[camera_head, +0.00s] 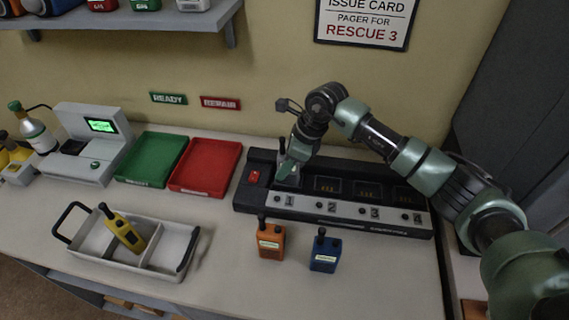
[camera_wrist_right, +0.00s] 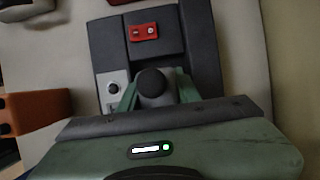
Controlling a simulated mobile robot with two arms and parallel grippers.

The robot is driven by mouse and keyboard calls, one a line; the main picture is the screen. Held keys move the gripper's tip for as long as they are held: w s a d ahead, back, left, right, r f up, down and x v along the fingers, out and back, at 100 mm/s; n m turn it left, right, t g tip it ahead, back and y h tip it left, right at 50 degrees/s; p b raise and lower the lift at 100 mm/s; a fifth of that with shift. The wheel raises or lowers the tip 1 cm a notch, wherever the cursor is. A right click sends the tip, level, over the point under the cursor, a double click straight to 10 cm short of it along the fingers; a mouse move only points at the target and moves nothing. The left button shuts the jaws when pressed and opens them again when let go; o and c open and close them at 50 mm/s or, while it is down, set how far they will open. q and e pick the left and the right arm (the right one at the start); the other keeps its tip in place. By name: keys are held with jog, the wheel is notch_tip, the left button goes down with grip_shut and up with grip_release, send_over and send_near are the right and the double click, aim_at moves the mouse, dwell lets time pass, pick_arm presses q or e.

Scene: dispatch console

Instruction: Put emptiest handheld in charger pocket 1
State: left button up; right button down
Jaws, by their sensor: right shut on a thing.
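The charger (camera_head: 335,222) is a long dark unit with a light strip numbered 1 to 4. My right gripper (camera_head: 287,170) is at pocket 1, shut on a dark handheld (camera_wrist_right: 155,88), whose round top shows between the fingers in the right wrist view. Its lower part is hidden, so I cannot tell how deep it sits. An orange handheld (camera_head: 271,241) and a blue handheld (camera_head: 325,254) stand in front of the charger. A yellow handheld (camera_head: 124,232) leans in the divided tray (camera_head: 168,262). Pockets 2 to 4 look empty. My left gripper is out of view.
A green tray (camera_head: 152,160) and a red tray (camera_head: 205,167) lie left of the charger, below the READY and REPAIR signs. A grey device with a green screen (camera_head: 101,126) stands farther left. The front right counter is clear.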

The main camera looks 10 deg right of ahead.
jog(key=shift+f, duration=0.1)
jog(key=c, duration=1.3)
grip_release()
jog(key=shift+r, duration=0.25)
jog(key=shift+b+v, duration=2.1)
jog(key=shift+v, duration=3.85)
jog(key=shift+f, duration=0.15)
